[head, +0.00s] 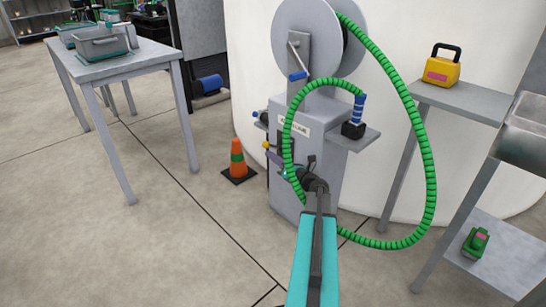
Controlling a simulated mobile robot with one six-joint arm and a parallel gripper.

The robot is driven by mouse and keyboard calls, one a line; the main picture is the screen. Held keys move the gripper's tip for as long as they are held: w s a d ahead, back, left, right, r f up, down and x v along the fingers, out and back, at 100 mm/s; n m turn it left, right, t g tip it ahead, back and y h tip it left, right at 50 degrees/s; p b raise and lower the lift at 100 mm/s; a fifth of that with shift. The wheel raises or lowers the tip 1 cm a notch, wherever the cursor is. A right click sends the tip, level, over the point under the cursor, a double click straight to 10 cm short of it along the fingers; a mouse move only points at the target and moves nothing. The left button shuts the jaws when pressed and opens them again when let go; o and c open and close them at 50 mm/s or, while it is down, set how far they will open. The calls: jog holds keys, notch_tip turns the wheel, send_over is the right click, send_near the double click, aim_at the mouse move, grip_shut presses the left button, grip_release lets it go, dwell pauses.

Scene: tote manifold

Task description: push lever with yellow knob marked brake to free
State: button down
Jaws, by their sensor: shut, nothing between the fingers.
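The small yellow knob (266,145) shows at the left side of the grey reel cabinet (318,125), beside a dark panel. Its lever is mostly hidden, and the brake and free markings are too small to read. My gripper (276,159) is shut and empty. It reaches in from the right, past the green hose, and its tip is close below and right of the yellow knob. I cannot tell whether they touch.
A green ribbed hose (427,160) loops around my arm's end from the reel (306,38). A traffic cone (237,160) stands left on the floor. A crank with a blue grip (298,75) hangs on the reel.

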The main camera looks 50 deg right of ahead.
jog(key=s+a+f+p, duration=0.1)
jog(key=s+a+f, duration=0.1)
jog(key=s, duration=0.8)
jog(key=shift+s+a+f+p, duration=0.15)
jog(key=shift+a+f+p, duration=0.15)
jog(key=shift+a+f, duration=0.05)
dwell(0.5)
